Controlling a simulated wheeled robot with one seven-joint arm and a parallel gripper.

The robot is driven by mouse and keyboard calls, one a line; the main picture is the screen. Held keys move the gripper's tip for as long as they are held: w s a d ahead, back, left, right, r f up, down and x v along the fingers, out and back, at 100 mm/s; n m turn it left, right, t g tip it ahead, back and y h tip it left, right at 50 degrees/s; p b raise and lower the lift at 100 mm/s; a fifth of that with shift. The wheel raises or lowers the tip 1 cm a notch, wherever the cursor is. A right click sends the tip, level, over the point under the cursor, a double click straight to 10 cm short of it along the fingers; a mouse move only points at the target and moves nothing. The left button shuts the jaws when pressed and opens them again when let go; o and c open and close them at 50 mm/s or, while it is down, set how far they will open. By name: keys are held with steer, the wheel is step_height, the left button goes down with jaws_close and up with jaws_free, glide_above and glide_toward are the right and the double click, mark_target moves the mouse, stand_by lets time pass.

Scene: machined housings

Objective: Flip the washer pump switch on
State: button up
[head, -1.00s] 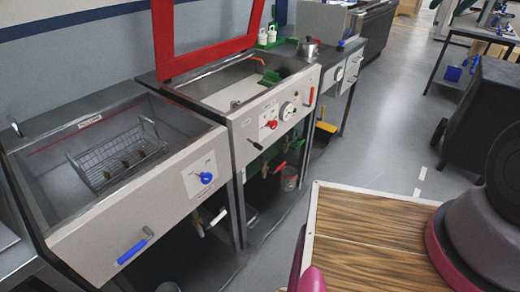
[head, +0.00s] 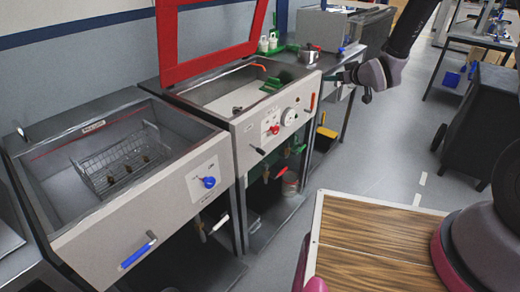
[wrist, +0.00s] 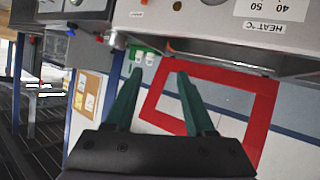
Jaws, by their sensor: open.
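The middle sink-like machine with the raised red-framed lid (head: 165,45) has a light front panel (head: 243,135). The panel carries a red knob (head: 275,129), a white round dial (head: 289,117), a small black lever (head: 258,150) and a red handle (head: 312,102). The labels are too small to read, so I cannot tell which control is the washer pump switch. My gripper (head: 338,77) is right of the panel, apart from it. In the wrist view my gripper (wrist: 156,75) is open and empty, with a panel marked "HEAT °C" (wrist: 272,10) beyond it.
The left basin (head: 50,180) holds a wire basket (head: 110,172); its front has a blue knob (head: 209,182) and blue handle (head: 139,251). A metal pot (head: 308,55) stands on the counter behind my gripper. A wood-topped surface (head: 370,245) is at front right. Floor between is clear.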

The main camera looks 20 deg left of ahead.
steer(key=s+a+f+n+g+y, duration=0.1)
steer(key=s+a+f+n+y, duration=0.15)
steer(key=a+f, duration=0.4)
steer(key=n+g+y, duration=0.3)
steer(key=n+y, duration=0.1)
steer(key=y, duration=0.3)
glide_toward(258, 150)
steer(key=shift+h, duration=0.25)
steer(key=x, duration=0.9)
steer(key=shift+w+a+f, duration=0.2)
steer(key=shift+w+f, duration=0.05)
steer(key=shift+w, duration=0.15)
jaws_close()
